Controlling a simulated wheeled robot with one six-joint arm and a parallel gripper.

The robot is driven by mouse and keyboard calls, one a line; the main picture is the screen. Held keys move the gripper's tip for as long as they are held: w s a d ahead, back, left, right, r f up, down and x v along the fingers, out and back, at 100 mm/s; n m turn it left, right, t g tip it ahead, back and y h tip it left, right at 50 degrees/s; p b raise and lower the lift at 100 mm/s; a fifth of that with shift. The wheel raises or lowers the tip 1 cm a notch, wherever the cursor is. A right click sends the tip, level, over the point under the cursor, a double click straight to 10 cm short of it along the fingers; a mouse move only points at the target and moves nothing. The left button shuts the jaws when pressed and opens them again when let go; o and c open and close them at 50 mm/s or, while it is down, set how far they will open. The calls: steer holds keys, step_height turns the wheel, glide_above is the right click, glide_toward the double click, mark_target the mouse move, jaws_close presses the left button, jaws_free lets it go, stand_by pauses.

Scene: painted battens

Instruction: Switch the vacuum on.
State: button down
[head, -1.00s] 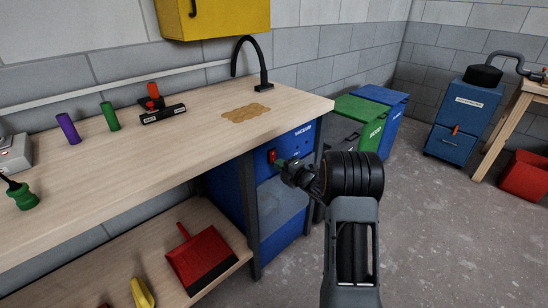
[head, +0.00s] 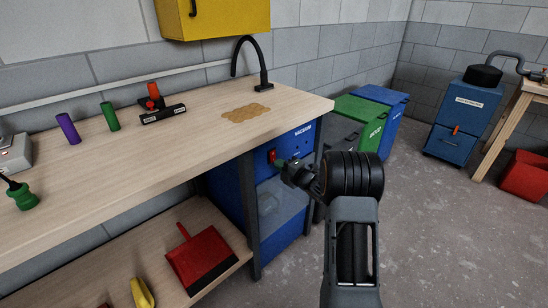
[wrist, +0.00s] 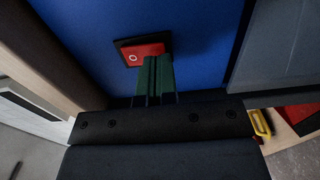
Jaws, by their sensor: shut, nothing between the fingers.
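The vacuum (head: 303,143) is a blue cabinet under the right end of the workbench, with a white VACUUM label on its upper front. Its red switch (head: 271,156) sits in a dark frame at the upper left of that front. In the wrist view the red switch (wrist: 133,55) shows a white ring mark on its left part. My gripper (head: 281,161) is shut and empty. Its green fingertips (wrist: 157,62) are at the switch and cover part of its right side. I cannot tell whether they touch it or which way the rocker is tipped.
The workbench (head: 190,125) overhangs the cabinet, with a dark leg (head: 251,215) just left of it. Green (head: 360,110) and blue bins stand behind on the right. A red dustpan (head: 200,260) lies on the lower shelf.

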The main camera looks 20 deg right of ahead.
steer(key=shift+b+x, duration=0.45)
steer(key=shift+x, duration=0.3)
stand_by(0.4)
steer(key=b+v, duration=0.1)
steer(key=v, duration=0.6)
steer(key=shift+b, duration=0.35)
stand_by(0.5)
steer(key=s+a+r+m+g+h+p, duration=0.1)
steer(key=s+r+m+g+h+p, duration=0.15)
steer(key=r+m+h+p, duration=0.55)
steer(key=s+a+r+m+g+h+p, duration=0.15)
steer(key=s+r+m+p, duration=0.45)
steer(key=r, duration=0.6)
steer(key=s+a+r+m+g+p, duration=0.2)
steer(key=s+a+m+g+p, duration=0.1)
steer(key=s, duration=0.3)
steer(key=s+a+r+m+g+y+p, duration=0.1)
steer(key=s+a+r+m+g+p, duration=0.2)
steer(key=s, duration=0.4)
steer(key=s+a+r+m+g+y+p, duration=0.1)
steer(key=s+a+r+m+g+p, duration=0.1)
steer(key=s+p, duration=0.4)
steer(key=shift+s+a+r+m+g, duration=0.4)
steer(key=shift+s+a+r, duration=0.2)
steer(key=shift+a, duration=0.65)
